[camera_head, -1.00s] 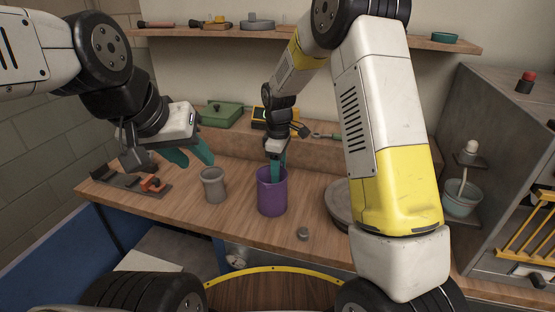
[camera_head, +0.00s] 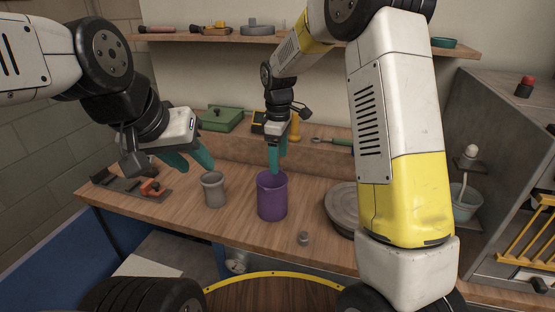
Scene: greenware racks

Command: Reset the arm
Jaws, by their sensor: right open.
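My right gripper (camera_head: 277,170) points down over the purple cup (camera_head: 272,200), its teal fingertips at the height of the cup's far rim. It is open and nothing shows between its fingers. The purple cup stands upright on the wooden bench, its inside partly visible.
A round grey lidded dish (camera_head: 341,208) sits right of the purple cup, partly behind my right arm. A green box (camera_head: 221,118) stands on the back ledge. A wall shelf (camera_head: 330,41) runs above.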

